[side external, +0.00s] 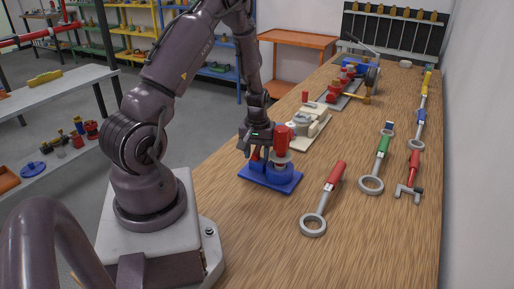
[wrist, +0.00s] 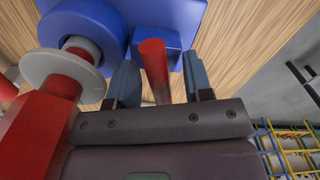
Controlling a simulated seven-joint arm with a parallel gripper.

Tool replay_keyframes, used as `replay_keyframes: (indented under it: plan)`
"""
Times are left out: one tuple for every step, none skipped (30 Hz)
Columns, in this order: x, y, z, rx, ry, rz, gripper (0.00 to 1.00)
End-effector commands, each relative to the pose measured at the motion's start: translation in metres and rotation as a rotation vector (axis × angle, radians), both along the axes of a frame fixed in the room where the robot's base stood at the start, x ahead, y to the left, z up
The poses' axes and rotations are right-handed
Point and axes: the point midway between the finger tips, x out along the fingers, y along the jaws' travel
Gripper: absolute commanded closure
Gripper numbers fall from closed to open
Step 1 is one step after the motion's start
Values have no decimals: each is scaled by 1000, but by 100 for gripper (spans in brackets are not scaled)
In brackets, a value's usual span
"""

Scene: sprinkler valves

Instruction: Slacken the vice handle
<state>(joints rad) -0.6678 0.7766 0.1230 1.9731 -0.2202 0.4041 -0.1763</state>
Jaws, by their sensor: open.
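A blue device on a blue base plate (side external: 270,177) stands on the bench at my gripper, with an upright red part (side external: 282,139) on it. I cannot tell for certain that this is the vice. My gripper (side external: 257,151) is over its left side, pointing down. In the wrist view, my gripper (wrist: 160,72) is open, with a red bar (wrist: 153,64) between its two blue-grey fingers; a gap shows on the right, and I cannot tell if the left finger touches. A blue block (wrist: 157,42) lies beyond the bar. A grey disc (wrist: 88,66) and thick red shaft (wrist: 32,137) are at left.
Red (side external: 325,194), green (side external: 380,158) and other handled tools lie along the right of the bench. A cream device (side external: 306,128), a red device and a blue one with a grey wheel (side external: 372,75) stand behind.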

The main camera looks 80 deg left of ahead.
Motion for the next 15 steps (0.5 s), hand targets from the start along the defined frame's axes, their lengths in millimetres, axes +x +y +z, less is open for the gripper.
replay_keyframes:
  plan:
    - [0, 0, 0, 0, 0, 0, 54]
    - [0, 0, 0, 0, 0, 0, 54]
    - [0, 0, 0, 0, 0, 0, 54]
    - [0, 0, 0, 0, 0, 0, 54]
    - [0, 0, 0, 0, 0, 0, 56]
    - [0, 0, 0, 0, 0, 0, 65]
    - [0, 0, 0, 0, 0, 0, 72]
    - [0, 0, 0, 0, 0, 0, 79]
    - [0, 0, 0, 0, 0, -1, 88]
    - [0, 0, 0, 0, 0, -1, 95]
    - [0, 0, 0, 0, 0, -1, 100]
    - [0, 0, 0, 0, 0, -1, 100]
    - [0, 0, 0, 0, 0, -1, 100]
    - [0, 0, 0, 0, 0, -1, 100]
    - [0, 0, 0, 0, 0, 3, 100]
